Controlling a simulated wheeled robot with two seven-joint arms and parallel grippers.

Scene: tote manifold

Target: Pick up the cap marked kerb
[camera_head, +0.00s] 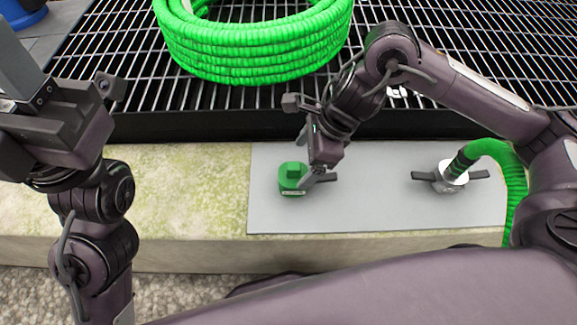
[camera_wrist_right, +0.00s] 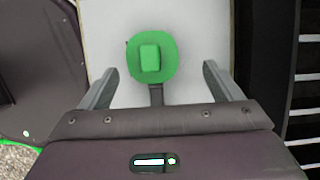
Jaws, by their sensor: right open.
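A green cap (camera_head: 292,176) with a raised block on top sits on the grey plate (camera_head: 360,215). A small pale label shows on its front, too small to read. A dark lever sticks out on its right. My right gripper (camera_head: 312,172) is just above and to the right of the cap, pointing down. In the right wrist view the cap (camera_wrist_right: 152,58) lies ahead, between the lines of the two open, empty fingers (camera_wrist_right: 160,85). My left gripper (camera_head: 18,65) is raised at the far left, away from the cap; its jaw gap is unclear.
A second fitting (camera_head: 450,176) with dark levers and a green hose (camera_head: 515,180) stands at the plate's right. A coiled green hose (camera_head: 250,50) lies on the black grating (camera_head: 115,70) behind. The mossy stone ledge (camera_head: 170,190) left of the plate is clear.

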